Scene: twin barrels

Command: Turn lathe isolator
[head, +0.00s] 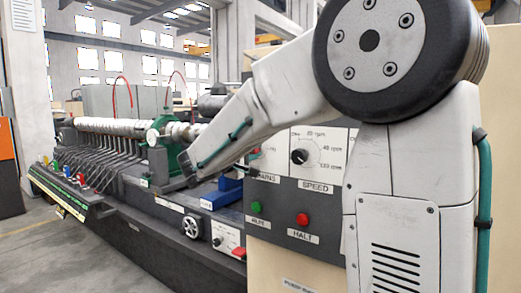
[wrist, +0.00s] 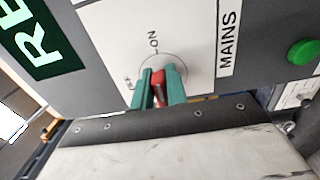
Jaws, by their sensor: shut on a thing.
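The lathe isolator is a red handle (wrist: 158,93) on a round dial of a white plate marked MAINS. My gripper (wrist: 160,78) has its two green fingers shut on the handle, one on each side. In the wrist view the handle lies nearly in line with the ON mark (wrist: 153,42). Another mark at the dial's left is partly hidden by a finger. In the head view my arm covers most of the MAINS plate, and only a little red and green shows beside it.
A green button (wrist: 303,52) sits near the MAINS label; it also shows in the head view (head: 256,208), beside a red HALT button (head: 302,220). A SPEED knob (head: 299,157) is to the right. The lathe (head: 120,128) with several levers stretches away left, beside open floor.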

